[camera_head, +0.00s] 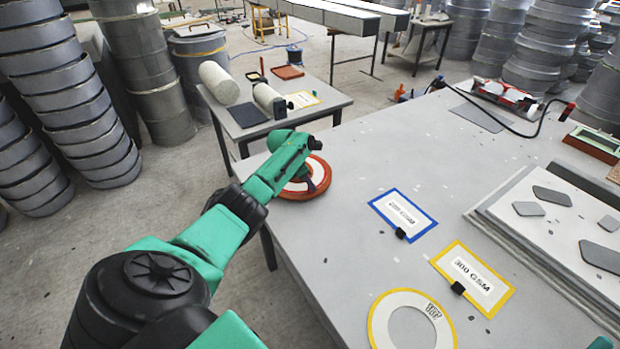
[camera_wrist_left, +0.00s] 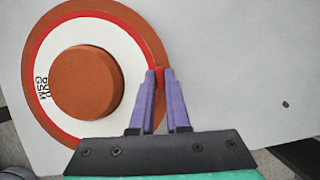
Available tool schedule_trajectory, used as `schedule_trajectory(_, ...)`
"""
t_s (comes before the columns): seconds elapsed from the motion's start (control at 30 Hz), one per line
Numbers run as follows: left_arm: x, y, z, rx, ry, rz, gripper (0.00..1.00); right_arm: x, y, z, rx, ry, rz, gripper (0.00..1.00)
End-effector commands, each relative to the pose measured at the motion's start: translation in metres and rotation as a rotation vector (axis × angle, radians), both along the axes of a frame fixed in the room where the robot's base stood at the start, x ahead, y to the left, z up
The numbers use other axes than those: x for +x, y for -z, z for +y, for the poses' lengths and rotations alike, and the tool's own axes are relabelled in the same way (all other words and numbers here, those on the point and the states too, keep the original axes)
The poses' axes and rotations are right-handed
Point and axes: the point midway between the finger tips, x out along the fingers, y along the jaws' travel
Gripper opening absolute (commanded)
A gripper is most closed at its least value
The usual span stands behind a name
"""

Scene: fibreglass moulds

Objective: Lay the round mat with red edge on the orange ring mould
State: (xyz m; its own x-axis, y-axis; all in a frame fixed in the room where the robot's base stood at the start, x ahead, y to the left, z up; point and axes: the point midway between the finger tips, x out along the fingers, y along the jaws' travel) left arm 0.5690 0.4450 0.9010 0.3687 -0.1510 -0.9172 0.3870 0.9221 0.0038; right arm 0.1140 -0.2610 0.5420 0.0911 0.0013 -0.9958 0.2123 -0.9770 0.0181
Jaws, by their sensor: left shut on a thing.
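The orange ring mould (camera_head: 297,195) lies at the left edge of the large grey table; in the left wrist view, its outer rim (camera_wrist_left: 138,28) and raised round centre (camera_wrist_left: 86,82) show. The round white mat with red edge (camera_wrist_left: 132,70) surrounds the raised centre, over the mould's flat ring. I cannot tell whether it rests flat everywhere. My left gripper (camera_wrist_left: 160,74) is shut on the mat's red edge, at the right side of the mould in the wrist view. In the head view my arm partly hides the mat and mould. My right gripper is not in view.
A yellow-edged round mat (camera_head: 376,318), a yellow-edged card (camera_head: 473,278) and a blue-edged card (camera_head: 404,214) lie on the large table (camera_head: 345,270). Stacked flat panels (camera_head: 560,235) stand at right. A smaller table (camera_head: 325,103) with rolls is behind my arm.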

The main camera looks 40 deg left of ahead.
Motion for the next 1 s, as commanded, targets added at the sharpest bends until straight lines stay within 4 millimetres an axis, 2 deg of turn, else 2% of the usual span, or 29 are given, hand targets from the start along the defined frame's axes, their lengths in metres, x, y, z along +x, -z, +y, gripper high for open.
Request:
schedule_trajectory(0.2,0.0,0.0,0.0,0.0,0.0,-0.001,0.0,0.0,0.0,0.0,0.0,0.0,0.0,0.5)
schedule_trajectory(0.23,0.0,0.0,0.0,0.0,0.0,-0.001,0.21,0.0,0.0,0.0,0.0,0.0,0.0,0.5)
schedule_trajectory(0.3,0.0,0.0,0.0,-0.001,-0.001,-0.001,0.48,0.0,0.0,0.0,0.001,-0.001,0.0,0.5)
schedule_trajectory(0.67,-0.001,-0.003,0.001,0.0,-0.001,0.0,0.49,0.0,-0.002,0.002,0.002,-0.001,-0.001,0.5)
schedule_trajectory(0.77,-0.005,-0.014,0.002,-0.002,-0.001,0.0,0.49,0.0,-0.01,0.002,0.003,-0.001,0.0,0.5)
schedule_trajectory(0.87,-0.012,-0.035,0.006,0.002,0.0,-0.001,0.49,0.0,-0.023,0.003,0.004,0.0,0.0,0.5)
schedule_trajectory(1.0,-0.026,-0.067,0.012,0.001,0.0,-0.003,0.49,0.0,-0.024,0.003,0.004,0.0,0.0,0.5)
